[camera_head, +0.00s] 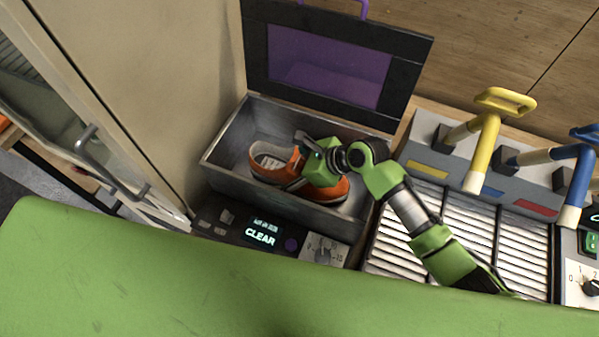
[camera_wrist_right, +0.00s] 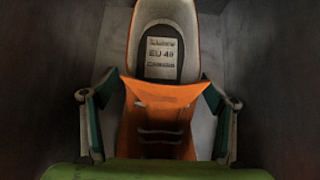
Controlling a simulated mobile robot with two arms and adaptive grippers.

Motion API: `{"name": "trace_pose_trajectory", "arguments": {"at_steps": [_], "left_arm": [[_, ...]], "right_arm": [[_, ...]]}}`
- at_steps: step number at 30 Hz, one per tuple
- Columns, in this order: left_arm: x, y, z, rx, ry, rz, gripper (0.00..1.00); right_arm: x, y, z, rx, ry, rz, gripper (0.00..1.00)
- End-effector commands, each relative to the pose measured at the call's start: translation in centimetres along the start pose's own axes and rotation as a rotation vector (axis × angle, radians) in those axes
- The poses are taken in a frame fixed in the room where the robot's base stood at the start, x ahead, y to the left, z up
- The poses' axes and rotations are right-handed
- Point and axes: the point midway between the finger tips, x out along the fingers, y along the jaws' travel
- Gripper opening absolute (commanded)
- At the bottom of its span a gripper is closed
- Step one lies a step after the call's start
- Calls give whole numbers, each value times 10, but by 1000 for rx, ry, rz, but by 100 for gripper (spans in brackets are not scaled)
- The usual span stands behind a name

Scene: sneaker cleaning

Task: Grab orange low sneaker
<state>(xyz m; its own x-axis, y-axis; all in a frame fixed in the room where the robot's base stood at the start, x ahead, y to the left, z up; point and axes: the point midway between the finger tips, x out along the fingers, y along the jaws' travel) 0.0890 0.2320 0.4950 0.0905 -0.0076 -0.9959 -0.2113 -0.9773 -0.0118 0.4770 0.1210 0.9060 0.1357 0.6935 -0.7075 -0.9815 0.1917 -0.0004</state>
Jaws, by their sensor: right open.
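An orange low sneaker (camera_head: 274,162) with a pale insole lies in an open grey metal bin (camera_head: 222,152). More orange shoe (camera_head: 328,192) shows beneath my right gripper (camera_head: 307,148), which reaches down into the bin. In the right wrist view the orange sneaker (camera_wrist_right: 160,105) lies sole down, its insole label reading "EU" with a number. My right gripper (camera_wrist_right: 158,118) is open there, with one finger on each side of the sneaker's tongue and laces. I cannot tell whether the fingers touch it. The left gripper is not in view.
The bin's raised lid (camera_head: 330,65) has a purple window. Yellow (camera_head: 483,150) and blue (camera_head: 565,175) handles stand at right beside a slatted grille (camera_head: 505,245). A tall beige panel (camera_head: 150,80) borders the left.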

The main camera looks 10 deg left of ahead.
Motion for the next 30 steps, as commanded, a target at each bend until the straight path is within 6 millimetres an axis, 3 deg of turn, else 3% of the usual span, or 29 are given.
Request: {"name": "trace_pose_trajectory", "arguments": {"at_steps": [2,8,19,30], "left_arm": [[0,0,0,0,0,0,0],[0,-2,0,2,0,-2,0],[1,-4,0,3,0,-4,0],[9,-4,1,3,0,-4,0]], "right_arm": [[0,0,0,0,0,0,78],[0,0,0,0,0,0,29],[-6,-1,7,-2,-4,-1,27],[-54,-1,55,-4,-6,-2,27]]}}
